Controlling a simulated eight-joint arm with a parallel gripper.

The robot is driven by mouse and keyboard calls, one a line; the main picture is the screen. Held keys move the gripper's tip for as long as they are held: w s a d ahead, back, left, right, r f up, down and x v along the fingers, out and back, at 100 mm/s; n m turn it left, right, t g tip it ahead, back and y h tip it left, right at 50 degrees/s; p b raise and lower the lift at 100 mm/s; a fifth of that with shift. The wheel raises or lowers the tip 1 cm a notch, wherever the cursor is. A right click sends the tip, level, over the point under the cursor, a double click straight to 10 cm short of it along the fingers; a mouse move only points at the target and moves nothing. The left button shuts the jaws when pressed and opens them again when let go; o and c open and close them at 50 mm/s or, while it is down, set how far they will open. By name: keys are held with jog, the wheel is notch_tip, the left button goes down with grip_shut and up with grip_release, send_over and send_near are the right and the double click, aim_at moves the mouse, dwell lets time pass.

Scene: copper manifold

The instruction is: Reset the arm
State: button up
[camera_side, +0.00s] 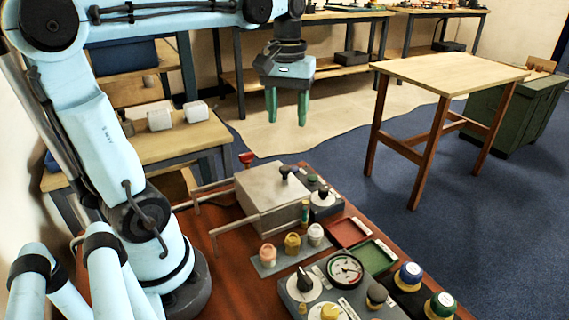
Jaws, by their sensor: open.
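My gripper (287,108) hangs from the end of my light blue arm, in the upper middle of the side view. Its two green fingers point straight down and stand apart, with nothing between them. It is in the air, above and behind the metal box (274,196) on the brown table (228,282). The arm reaches from its base at the left, up and across to the right. Part of the arm's upper run is cut off by the top edge of the picture.
The brown table carries a panel with a gauge (345,269), a red tray (349,232), a green tray (375,257), several knobs and pipes. A wooden table (449,73) and a green cabinet (514,110) stand at right. Blue floor (350,186) lies open between.

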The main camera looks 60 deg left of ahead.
jog(key=s+d+f+m+t, duration=0.2)
jog(key=d+f+m+t, duration=0.5)
jog(key=d+f+m, duration=0.1)
jog(key=shift+d+m, duration=0.5)
jog(key=shift+d, duration=0.75)
